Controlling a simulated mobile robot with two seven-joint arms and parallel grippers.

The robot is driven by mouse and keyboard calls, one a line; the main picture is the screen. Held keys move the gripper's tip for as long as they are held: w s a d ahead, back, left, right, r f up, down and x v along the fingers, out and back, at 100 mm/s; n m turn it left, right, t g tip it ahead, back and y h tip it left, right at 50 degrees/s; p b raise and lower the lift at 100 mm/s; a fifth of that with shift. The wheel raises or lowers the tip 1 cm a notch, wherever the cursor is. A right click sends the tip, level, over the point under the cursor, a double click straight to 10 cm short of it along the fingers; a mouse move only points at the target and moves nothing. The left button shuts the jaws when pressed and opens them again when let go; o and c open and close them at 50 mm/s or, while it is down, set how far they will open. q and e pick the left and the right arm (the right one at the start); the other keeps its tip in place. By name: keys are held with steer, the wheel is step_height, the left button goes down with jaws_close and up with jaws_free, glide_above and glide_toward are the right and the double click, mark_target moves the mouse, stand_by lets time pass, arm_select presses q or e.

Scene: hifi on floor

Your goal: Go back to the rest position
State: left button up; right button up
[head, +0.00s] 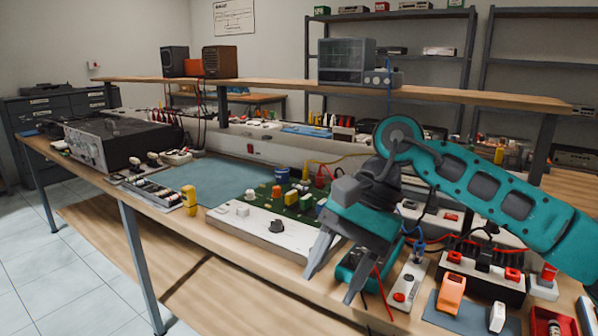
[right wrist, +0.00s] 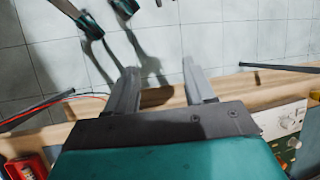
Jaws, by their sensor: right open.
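My right gripper (head: 329,287) comes in from the right in the head view, its two grey fingers pointing down over the front edge of the workbench (head: 180,222). The fingers are apart with nothing between them. In the right wrist view the open fingers (right wrist: 160,75) reach past the wooden bench edge, with tiled floor beyond them. The white panel with a green circuit board (head: 262,229) is just left of the gripper; I cannot tell whether they touch. My left gripper does not show in the head view.
Red sockets, cables and an orange meter (head: 451,295) crowd the bench right of the gripper. A black hifi unit (head: 118,142) stands at the far left. An oscilloscope (head: 345,62) sits on the raised shelf. Floor (head: 60,270) is clear at front left.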

steer(key=s+a+r+m+g+y+p, duration=0.35)
steer(key=s+a+m+y, duration=0.25)
steer(key=a+m+y, duration=0.5)
steer(key=w+d+m+t+y+p, duration=0.1)
steer(key=w+d+m+t+y, duration=0.15)
steer(key=m+t, duration=0.65)
steer(key=w+d+m+t+y+p, duration=0.15)
steer(key=w+m+t+y, duration=0.35)
steer(key=m, duration=0.6)
steer(key=s+d+f+m+t+h+p, duration=0.2)
steer(key=d+f+m+t+h, duration=0.85)
steer(key=m+h, duration=0.85)
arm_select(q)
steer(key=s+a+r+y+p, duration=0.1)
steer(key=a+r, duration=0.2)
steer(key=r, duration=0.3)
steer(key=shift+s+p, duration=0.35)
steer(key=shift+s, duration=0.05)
arm_select(e)
steer(key=s+d+f+m+g+h, duration=0.1)
steer(key=s+d+f+m+g, duration=0.2)
steer(key=s+f+m, duration=0.3)
steer(key=s+d+f+m+g+h, duration=0.1)
steer(key=s+d+f+m+g, duration=0.3)
steer(key=f, duration=0.7)
steer(key=s+d+m, duration=0.2)
steer(key=s+m, duration=0.1)
steer(key=shift+d+m+g, duration=0.2)
steer(key=shift+m+g, duration=0.1)
steer(key=shift+m, duration=0.1)
